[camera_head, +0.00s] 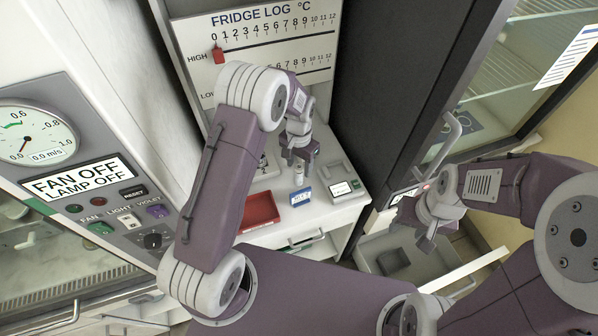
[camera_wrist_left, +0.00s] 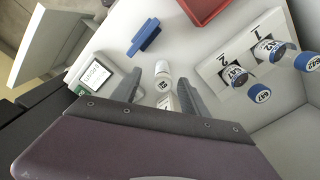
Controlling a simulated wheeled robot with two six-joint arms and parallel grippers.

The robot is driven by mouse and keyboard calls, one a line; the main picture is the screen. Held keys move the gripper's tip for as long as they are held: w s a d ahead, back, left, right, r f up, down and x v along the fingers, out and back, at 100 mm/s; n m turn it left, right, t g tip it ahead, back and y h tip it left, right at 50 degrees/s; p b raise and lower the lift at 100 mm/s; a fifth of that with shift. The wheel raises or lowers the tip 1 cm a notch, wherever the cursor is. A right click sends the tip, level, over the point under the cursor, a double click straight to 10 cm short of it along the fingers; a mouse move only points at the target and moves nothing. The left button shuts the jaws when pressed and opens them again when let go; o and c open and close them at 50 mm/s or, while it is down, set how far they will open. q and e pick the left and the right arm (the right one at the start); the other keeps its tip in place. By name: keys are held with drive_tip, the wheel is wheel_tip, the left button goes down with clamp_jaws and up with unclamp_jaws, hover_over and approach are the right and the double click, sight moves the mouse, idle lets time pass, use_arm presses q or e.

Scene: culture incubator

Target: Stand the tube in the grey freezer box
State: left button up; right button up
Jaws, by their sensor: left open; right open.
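A white-capped tube (camera_wrist_left: 163,70) with a printed label lies between the open fingers of my left gripper (camera_wrist_left: 160,90) in the left wrist view; I cannot tell whether they touch it. In the head view my left gripper (camera_head: 300,152) points down over the white bench, with the pale tube (camera_head: 298,174) just below it. A dark grey square shape (camera_head: 393,262), perhaps the grey freezer box, lies inside an open pale grey drawer at lower right. My right gripper (camera_head: 427,236) is open and empty above that drawer.
A red tray (camera_head: 258,210) and a blue block (camera_head: 301,196) are on the bench, beside a small labelled device (camera_head: 341,188). A rack with blue-capped tubes (camera_wrist_left: 276,50) shows in the left wrist view. A dark cabinet (camera_head: 400,90) stands right of the bench.

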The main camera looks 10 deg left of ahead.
sight(300, 166)
use_arm(q)
drive_tip(key=shift+f, duration=0.4)
drive_tip(key=shift+w+a+f+p, duration=0.1)
drive_tip(key=shift+w+f+p, duration=0.25)
drive_tip(key=shift+w+f, duration=0.5)
drive_tip(key=f, duration=0.2)
drive_tip(key=f+p, duration=0.1)
drive_tip(key=shift+s+f, duration=0.35)
drive_tip(key=shift+f, duration=0.05)
drive_tip(key=shift+s+f, duration=0.1)
drive_tip(key=shift+c, duration=0.5)
drive_tip(key=shift+w+f, duration=0.15)
drive_tip(key=shift+w, duration=0.15)
drive_tip(key=c, duration=1)
drive_tip(key=shift+s, duration=0.15)
clamp_jaws()
use_arm(e)
drive_tip(key=shift+w+r, duration=0.75)
use_arm(q)
drive_tip(key=shift+r, duration=0.2)
